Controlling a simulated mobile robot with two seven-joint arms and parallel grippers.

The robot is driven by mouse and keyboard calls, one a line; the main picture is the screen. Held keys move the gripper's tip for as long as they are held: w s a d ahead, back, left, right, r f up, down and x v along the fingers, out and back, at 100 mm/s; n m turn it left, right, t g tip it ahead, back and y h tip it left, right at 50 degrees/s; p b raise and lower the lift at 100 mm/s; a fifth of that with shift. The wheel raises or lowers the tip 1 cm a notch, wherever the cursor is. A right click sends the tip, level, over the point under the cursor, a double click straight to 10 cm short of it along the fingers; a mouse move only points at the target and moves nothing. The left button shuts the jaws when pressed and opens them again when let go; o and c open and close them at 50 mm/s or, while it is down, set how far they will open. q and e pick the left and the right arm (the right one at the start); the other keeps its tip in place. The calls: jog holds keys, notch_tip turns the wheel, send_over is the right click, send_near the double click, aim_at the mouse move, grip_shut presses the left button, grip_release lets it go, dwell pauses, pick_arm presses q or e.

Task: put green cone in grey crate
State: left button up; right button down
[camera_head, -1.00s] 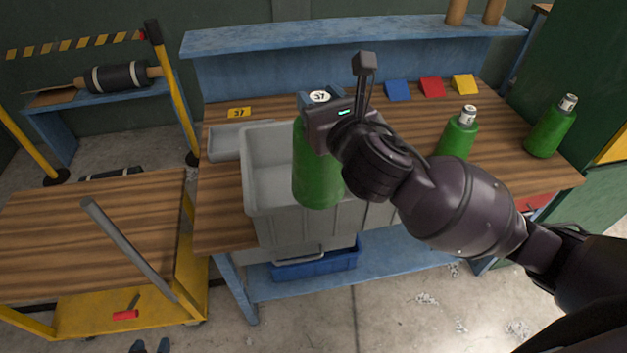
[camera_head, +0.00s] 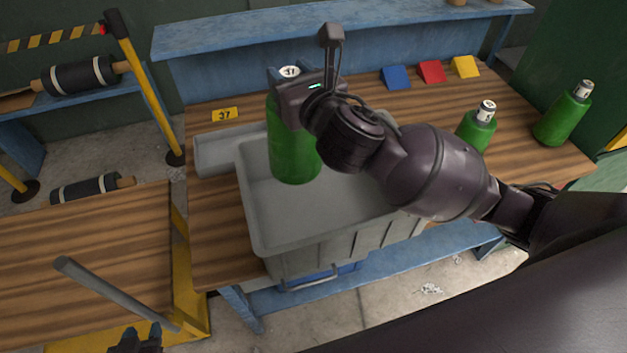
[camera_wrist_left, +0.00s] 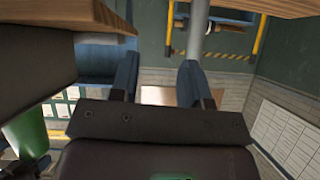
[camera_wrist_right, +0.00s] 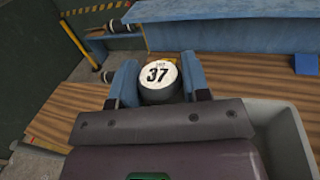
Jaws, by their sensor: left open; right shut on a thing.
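My right gripper (camera_head: 290,78) is shut on the neck of a green cone (camera_head: 293,140), a bottle-like shape with a white top. In the right wrist view, that top (camera_wrist_right: 158,77) reads 37 and sits between the two fingers. The cone hangs roughly upright over the back left part of the grey crate (camera_head: 335,248), its lower end within the rim outline. I cannot tell how far its base is above the crate floor. The visible crate interior looks empty. My left gripper (camera_head: 136,340) is low at the bottom left; in the left wrist view its fingers (camera_wrist_left: 158,85) are open and empty.
Two more green cones (camera_head: 474,130) (camera_head: 563,118) stand on the right of the wooden bench. Blue (camera_head: 396,77), red (camera_head: 431,71) and yellow (camera_head: 465,66) blocks lie behind. A grey tray (camera_head: 215,152) is left of the crate. A cart handle (camera_head: 110,290) rises near my left gripper.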

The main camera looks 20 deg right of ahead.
aim_at(295, 143)
notch_tip(295, 143, down, 15)
jog(key=shift+r+b, duration=0.1)
jog(key=shift+b, duration=1)
notch_tip(295, 143, down, 4)
jog(key=shift+f+b, duration=0.1)
jog(key=shift+b, duration=0.45)
pick_arm(q)
jog(key=shift+w+d+f, duration=0.1)
jog(key=shift+w+f, duration=0.45)
jog(key=shift+f, duration=0.2)
pick_arm(e)
jog(key=c, duration=1.1)
grip_release()
jog(key=shift+s+f, duration=0.1)
jog(key=shift+f, duration=0.1)
jog(key=o, duration=0.5)
pick_arm(q)
jog(key=shift+s+f, duration=0.1)
